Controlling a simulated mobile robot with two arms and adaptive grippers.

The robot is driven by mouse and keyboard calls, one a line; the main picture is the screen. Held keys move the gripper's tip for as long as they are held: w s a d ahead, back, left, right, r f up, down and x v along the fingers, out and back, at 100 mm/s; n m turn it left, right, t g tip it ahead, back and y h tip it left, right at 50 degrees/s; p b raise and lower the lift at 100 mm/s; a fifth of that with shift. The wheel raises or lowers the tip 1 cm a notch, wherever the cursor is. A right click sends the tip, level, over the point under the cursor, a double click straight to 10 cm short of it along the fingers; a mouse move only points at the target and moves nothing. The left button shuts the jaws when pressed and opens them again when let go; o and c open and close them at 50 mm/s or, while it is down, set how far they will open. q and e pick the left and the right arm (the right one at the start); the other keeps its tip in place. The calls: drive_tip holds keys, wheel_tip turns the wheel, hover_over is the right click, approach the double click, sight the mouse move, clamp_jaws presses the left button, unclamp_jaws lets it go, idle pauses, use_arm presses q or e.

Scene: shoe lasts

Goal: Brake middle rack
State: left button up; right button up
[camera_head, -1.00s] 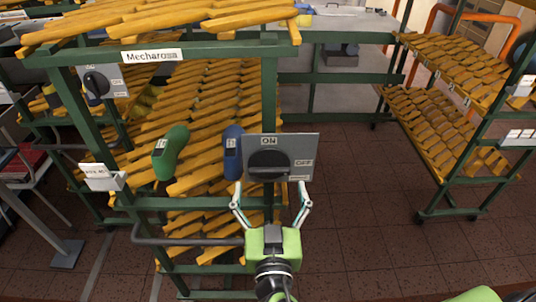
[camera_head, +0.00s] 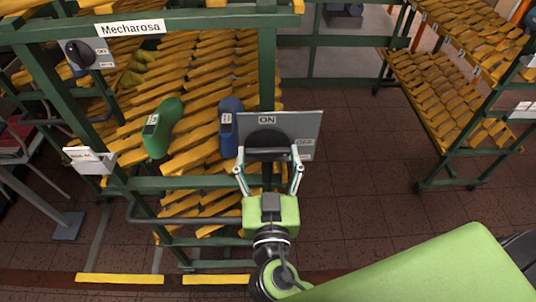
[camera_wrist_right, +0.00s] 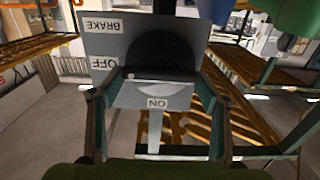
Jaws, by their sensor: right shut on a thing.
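The middle rack (camera_head: 190,184) is a green frame with slanted rows of yellow bars, labelled "Mecharosa". A grey brake plate (camera_head: 308,126) is on its right front post, with "ON" at the top and "OFF" at the right. In the right wrist view the plate (camera_wrist_right: 98,48) also reads "BRAKE". A black round knob (camera_head: 268,138) sits on the plate; its handle bar (camera_wrist_right: 152,90) is between my right fingers. My right gripper (camera_head: 268,166) is shut on the knob from below. My left gripper is not in view.
A green shoe last (camera_head: 163,128) and a blue shoe last (camera_head: 231,126) rest on the rack. Another knob plate (camera_head: 88,54) is at the far left. A second rack (camera_head: 440,100) stands at the right. Brown tiled floor (camera_head: 350,200) between them is clear.

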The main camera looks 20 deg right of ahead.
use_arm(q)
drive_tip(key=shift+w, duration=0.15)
use_arm(e)
drive_tip(key=shift+n, duration=0.8)
drive_tip(key=n, duration=0.3)
drive_tip(key=shift+b, duration=0.4)
drive_tip(key=n, duration=0.4)
drive_tip(key=shift+w+a, duration=0.1)
drive_tip(key=n+p, duration=0.1)
drive_tip(key=n, duration=0.3)
drive_tip(key=shift+p, duration=0.35)
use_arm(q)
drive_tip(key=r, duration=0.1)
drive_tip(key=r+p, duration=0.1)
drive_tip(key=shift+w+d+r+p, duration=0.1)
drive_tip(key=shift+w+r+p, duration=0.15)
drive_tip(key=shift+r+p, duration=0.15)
use_arm(e)
drive_tip(key=n, duration=0.5)
drive_tip(key=shift+a+f, duration=0.1)
drive_tip(key=shift+n, duration=0.3)
